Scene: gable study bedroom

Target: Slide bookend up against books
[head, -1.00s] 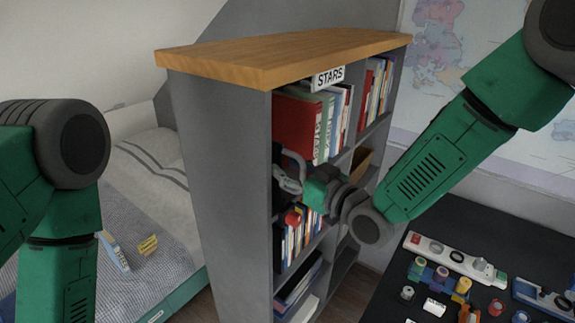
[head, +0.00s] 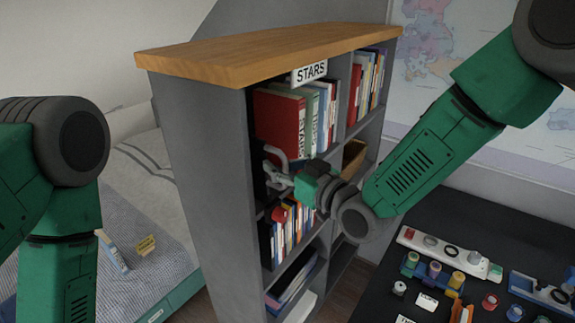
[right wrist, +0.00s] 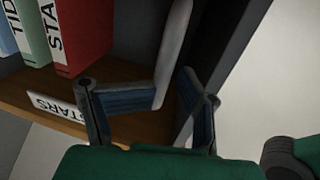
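A light grey bookend (head: 275,152) with a curved edge is at the left end of the bookcase's upper compartment, near the side wall. The books (head: 308,121) stand upright to its right, a red binder (head: 279,122) first. In the right wrist view the red binder (right wrist: 85,32) is left of the pale bookend plate (right wrist: 174,45), with a visible gap between them. My right gripper (head: 279,178) is at the bookend. Its fingers are close to the plate's lower end, one on each side in the picture; whether they grip it is unclear. My left gripper is out of view.
The grey bookcase (head: 205,165) has a wooden top and a STARS sign (head: 310,72). More books (head: 290,230) fill the compartment below. A dark desk (head: 425,225) with small items is at right, and a bed (head: 150,215) at left.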

